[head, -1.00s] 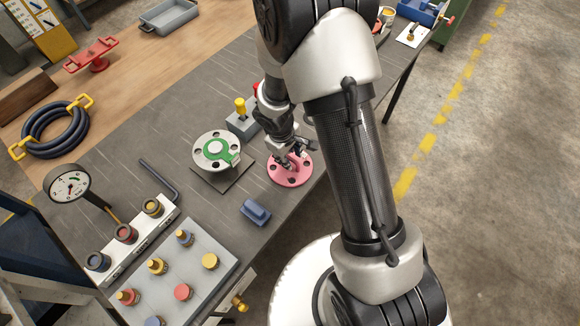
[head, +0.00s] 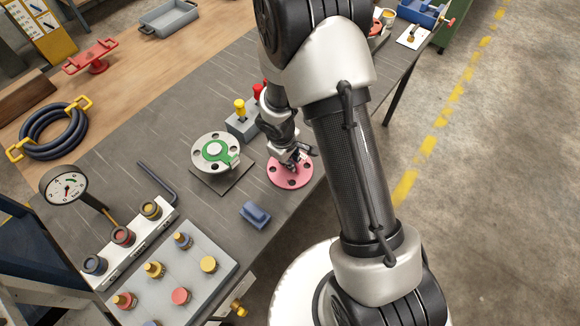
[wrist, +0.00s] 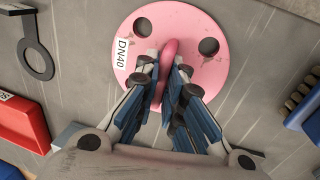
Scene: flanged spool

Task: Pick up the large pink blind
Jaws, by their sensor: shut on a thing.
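The large pink blind (head: 291,181) is a round pink disc with several dark holes, lying on the grey bench near its right edge. In the wrist view the pink blind (wrist: 205,35) shows a "DN40" label and a raised pink handle (wrist: 167,65). My gripper (head: 297,160) is above the disc in the head view. In the wrist view my gripper (wrist: 162,70) has its two fingers closed on the handle, one on each side. The arm partly covers the blind in the head view, and my fingers hide its lower part in the wrist view.
A flanged spool (head: 215,152) with a green ring stands left of the blind. A blue block (head: 255,214) lies in front. A grey box with a yellow knob (head: 240,107) stands behind. A control panel (head: 215,245) is at the front left.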

